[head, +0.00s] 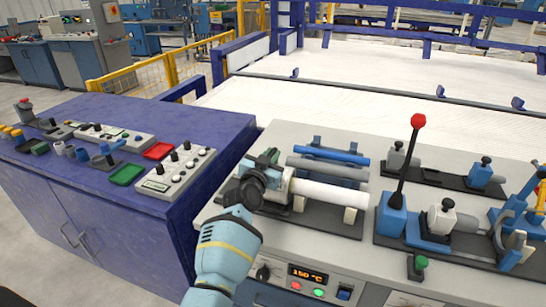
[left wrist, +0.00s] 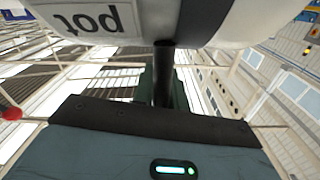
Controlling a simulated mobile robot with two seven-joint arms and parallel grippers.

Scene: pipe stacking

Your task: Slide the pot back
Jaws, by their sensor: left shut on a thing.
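My left gripper (head: 252,188) is over the left end of the workbench fixture, beside the left end of a white pipe (head: 335,194). In the left wrist view a pale body with the word "pot" on it, the pot (left wrist: 130,14), fills the top edge. A dark rod runs from it down to my gripper, which is shut on it. In the head view my gripper hides most of the pot. My right gripper is not in view.
Blue and grey pipes (head: 328,169) lie on a rack behind the white pipe. A red-knobbed lever (head: 405,160) stands to the right. A temperature panel (head: 308,275) reads 150 °C at the front. A blue cabinet (head: 110,210) with switch boxes is at the left.

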